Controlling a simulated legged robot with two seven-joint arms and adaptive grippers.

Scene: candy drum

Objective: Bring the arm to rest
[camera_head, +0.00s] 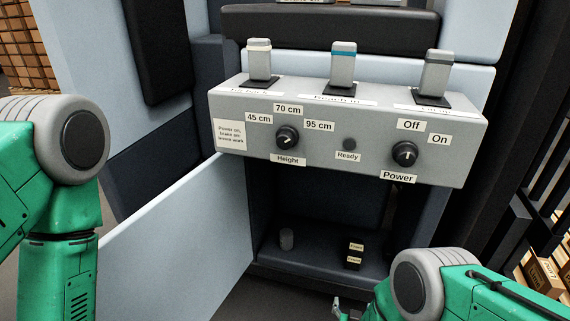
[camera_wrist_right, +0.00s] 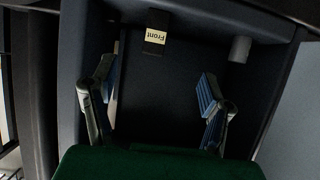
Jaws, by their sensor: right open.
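My right gripper (camera_head: 341,309) shows low in the head view, partly cut off by the bottom edge and beside my green forearm. In the right wrist view its two fingers (camera_wrist_right: 155,100) are spread apart with nothing between them. It is at the open compartment under the grey control panel (camera_head: 235,103).
A pale door (camera_head: 180,235) stands open at the left. The panel overhangs, with a Height knob (camera_head: 287,138), a Power knob (camera_head: 405,154) and three upright grey handles (camera_head: 343,66) on top.

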